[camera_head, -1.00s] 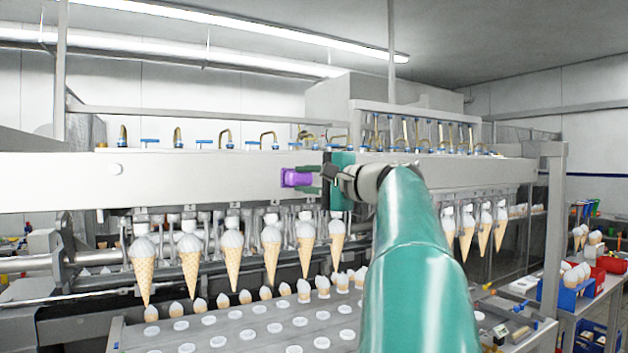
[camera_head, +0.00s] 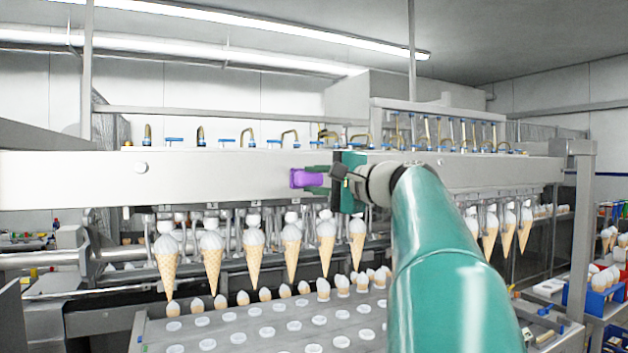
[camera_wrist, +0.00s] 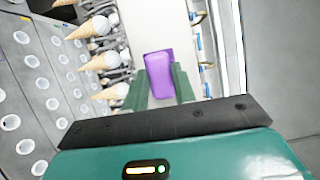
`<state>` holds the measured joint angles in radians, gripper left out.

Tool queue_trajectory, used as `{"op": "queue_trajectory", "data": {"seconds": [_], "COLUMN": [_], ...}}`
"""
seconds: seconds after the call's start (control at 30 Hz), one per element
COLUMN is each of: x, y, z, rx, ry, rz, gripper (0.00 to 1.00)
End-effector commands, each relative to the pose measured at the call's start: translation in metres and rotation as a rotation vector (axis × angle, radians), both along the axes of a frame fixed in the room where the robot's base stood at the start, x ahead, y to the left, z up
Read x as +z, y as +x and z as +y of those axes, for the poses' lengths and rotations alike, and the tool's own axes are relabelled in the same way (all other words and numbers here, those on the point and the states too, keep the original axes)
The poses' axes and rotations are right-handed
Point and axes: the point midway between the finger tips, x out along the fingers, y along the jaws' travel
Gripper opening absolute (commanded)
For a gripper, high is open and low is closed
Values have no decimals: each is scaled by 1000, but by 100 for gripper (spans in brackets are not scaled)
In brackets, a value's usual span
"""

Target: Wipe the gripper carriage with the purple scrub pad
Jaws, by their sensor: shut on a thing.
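The purple scrub pad (camera_head: 307,178) is held between the fingers of my gripper (camera_head: 318,178), in front of the long pale beam of the gripper carriage (camera_head: 220,175). In the wrist view the pad (camera_wrist: 159,75) sits between the two green fingers of my gripper (camera_wrist: 159,84). The pale face of the carriage (camera_wrist: 150,25) lies just beyond it. The pad is at or very near that face; I cannot tell whether it touches. My arm hides part of the carriage to the right.
Several cones with white tops (camera_head: 254,250) hang point down below the carriage. A grey tray with round holes (camera_head: 255,325) lies beneath them. Brass bent pipes (camera_head: 290,135) stand along the carriage top. A blue bin (camera_head: 592,298) is at the right.

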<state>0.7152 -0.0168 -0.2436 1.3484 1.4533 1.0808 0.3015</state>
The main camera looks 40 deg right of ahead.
Motion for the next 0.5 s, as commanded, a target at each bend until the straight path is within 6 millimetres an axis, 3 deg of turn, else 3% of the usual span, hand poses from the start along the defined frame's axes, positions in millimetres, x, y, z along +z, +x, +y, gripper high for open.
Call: {"op": "queue_trajectory", "data": {"seconds": [0.5], "x": [1], "y": [-43], "z": [13], "rx": [-1], "ry": [-1], "rz": [-2], "gripper": [8]}}
